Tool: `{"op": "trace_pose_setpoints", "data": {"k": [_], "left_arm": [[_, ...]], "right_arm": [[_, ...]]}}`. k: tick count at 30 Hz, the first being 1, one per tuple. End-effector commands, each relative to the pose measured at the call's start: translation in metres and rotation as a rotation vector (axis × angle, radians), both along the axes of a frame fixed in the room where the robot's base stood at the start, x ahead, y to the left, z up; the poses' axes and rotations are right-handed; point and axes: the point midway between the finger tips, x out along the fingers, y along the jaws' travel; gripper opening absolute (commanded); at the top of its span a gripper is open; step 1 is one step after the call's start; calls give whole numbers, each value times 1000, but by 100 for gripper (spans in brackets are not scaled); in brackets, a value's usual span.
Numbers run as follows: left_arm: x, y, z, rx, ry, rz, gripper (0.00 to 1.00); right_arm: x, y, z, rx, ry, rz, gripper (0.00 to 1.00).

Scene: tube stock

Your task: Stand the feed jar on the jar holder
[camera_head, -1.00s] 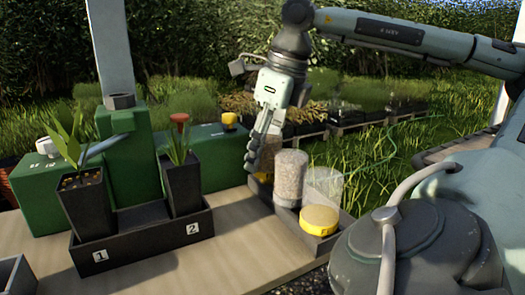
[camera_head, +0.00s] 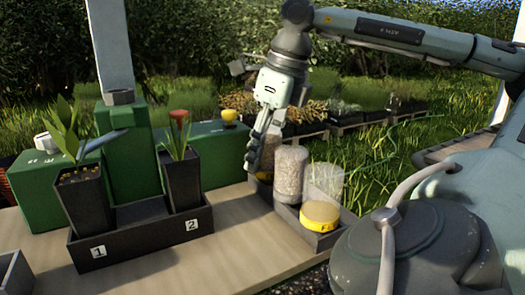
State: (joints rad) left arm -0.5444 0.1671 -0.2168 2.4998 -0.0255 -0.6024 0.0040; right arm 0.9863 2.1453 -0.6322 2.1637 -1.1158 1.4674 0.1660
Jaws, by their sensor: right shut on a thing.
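My right gripper (camera_head: 254,160) points down at the back end of a dark tray (camera_head: 288,214). Its fingers are shut on what looks like a jar, mostly hidden behind them. A yellow part (camera_head: 263,177) shows just below the fingertips. A clear jar filled with pale grain (camera_head: 291,174) stands upright in the tray, right of the fingers. I cannot tell which part is the jar holder. My left gripper is out of view.
A black planter box (camera_head: 140,238) marked 1 and 2 holds two potted plants (camera_head: 82,200) to the left. Green boxes (camera_head: 222,158) with a yellow knob stand behind it. The wooden tabletop (camera_head: 215,250) in front is clear. My own arm fills the right side.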

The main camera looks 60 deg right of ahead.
Motion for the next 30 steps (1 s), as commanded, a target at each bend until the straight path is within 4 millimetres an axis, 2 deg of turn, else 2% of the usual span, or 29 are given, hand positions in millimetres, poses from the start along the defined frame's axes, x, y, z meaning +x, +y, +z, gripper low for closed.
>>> {"op": "trace_pose_setpoints", "data": {"k": [13,30], "left_arm": [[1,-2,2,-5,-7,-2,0],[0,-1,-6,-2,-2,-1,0]], "right_arm": [[0,0,0,0,-1,0,13],[0,0,-4,0,0,0,13]]}}
